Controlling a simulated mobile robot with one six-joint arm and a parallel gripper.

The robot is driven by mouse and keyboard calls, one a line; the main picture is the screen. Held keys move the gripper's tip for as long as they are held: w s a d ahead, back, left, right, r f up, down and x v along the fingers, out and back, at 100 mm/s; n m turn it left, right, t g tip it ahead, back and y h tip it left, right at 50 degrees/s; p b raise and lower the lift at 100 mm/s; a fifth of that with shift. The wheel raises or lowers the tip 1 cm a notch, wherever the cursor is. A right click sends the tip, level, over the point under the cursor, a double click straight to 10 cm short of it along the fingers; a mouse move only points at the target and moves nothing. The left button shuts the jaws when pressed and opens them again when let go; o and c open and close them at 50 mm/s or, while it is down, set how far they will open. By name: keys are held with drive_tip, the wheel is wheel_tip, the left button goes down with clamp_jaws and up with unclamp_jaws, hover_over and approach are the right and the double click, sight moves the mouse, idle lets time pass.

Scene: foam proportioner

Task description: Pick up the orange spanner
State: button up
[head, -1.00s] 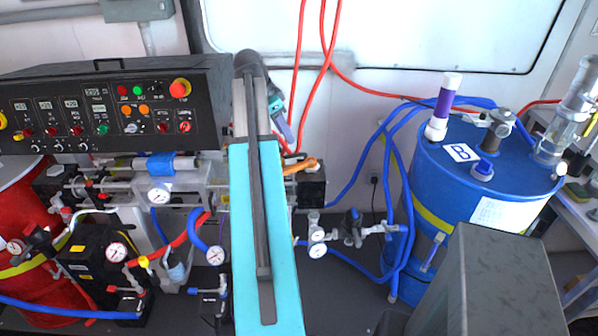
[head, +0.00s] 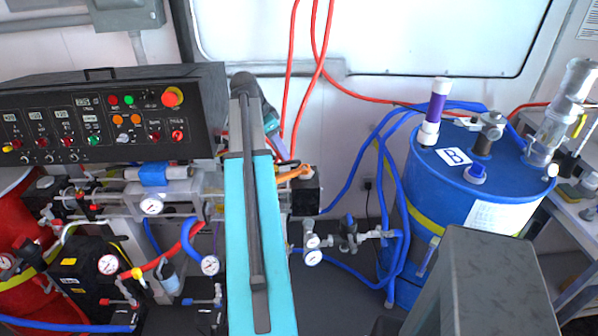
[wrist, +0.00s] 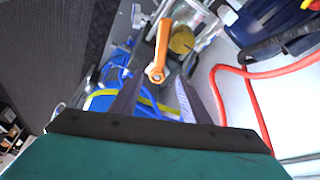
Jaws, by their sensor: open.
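The orange spanner (head: 293,173) sits on the dark block at the right end of the machine, just right of my cyan arm in the head view. In the wrist view the spanner (wrist: 160,50) stretches upward from its ringed end, which lies between the lines of my two fingers. My gripper (wrist: 160,88) is open and empty, with a finger on each side of that end. In the head view my gripper (head: 281,150) is partly hidden behind my arm, just above the spanner. Whether the fingers touch it cannot be told.
A black control panel (head: 100,115) stands left of my arm. The dark block (head: 305,197) is beside the spanner. Red hoses (head: 318,70) hang behind. A blue drum (head: 480,190) with blue hoses stands at the right. Gauges and valves (head: 313,257) lie below.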

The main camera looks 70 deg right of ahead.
drive_tip(key=p, duration=0.1)
hover_over(293, 171)
drive_tip(key=w+a, duration=0.2)
drive_tip(key=shift+s+f, duration=0.1)
drive_tip(key=shift+f, duration=2.45)
drive_tip(key=shift+p+x, duration=1.25)
drive_tip(key=shift+x, duration=0.1)
drive_tip(key=shift+p+x, duration=0.35)
drive_tip(key=shift+x, duration=0.9)
drive_tip(key=shift+a, duration=0.1)
clamp_jaws()
drive_tip(key=shift+r, duration=0.15)
drive_tip(key=shift+r+b, duration=1.1)
drive_tip(key=shift+r, duration=0.5)
drive_tip(key=s+a+r+b, duration=0.1)
drive_tip(key=s+a+b, duration=0.3)
drive_tip(key=s+a, duration=0.7)
drive_tip(key=shift+a+r+b, duration=0.25)
drive_tip(key=shift+a+b, duration=0.1)
drive_tip(key=shift+b, duration=0.05)
